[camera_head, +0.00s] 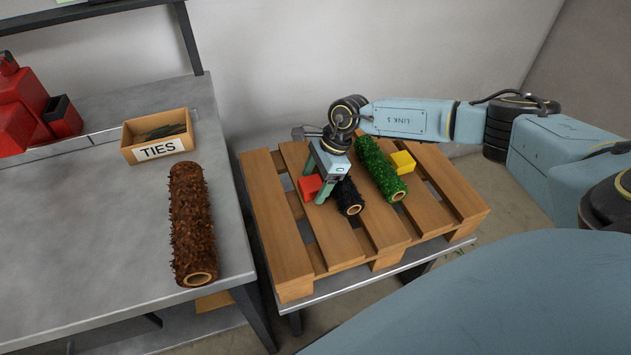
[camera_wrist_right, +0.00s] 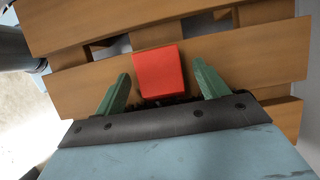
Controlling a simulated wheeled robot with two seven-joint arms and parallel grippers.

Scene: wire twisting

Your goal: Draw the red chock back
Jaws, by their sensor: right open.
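The red chock (camera_head: 310,187) sits on the wooden pallet, at the left side of the black bristly roll (camera_head: 348,195). My right gripper (camera_head: 322,191) is over it, pointing down, with its green fingers open. In the right wrist view the red chock (camera_wrist_right: 158,74) lies between the two spread fingertips (camera_wrist_right: 160,80), with a gap on each side. I cannot tell whether the chock touches the black roll, since the gripper hides part of both. My left gripper is not in view.
A green roll (camera_head: 380,168) and a yellow chock (camera_head: 402,162) lie right of the black roll on the pallet (camera_head: 278,235). On the grey bench (camera_head: 110,260) at left are a brown roll (camera_head: 190,220) and a TIES box (camera_head: 158,137). The pallet's front left is clear.

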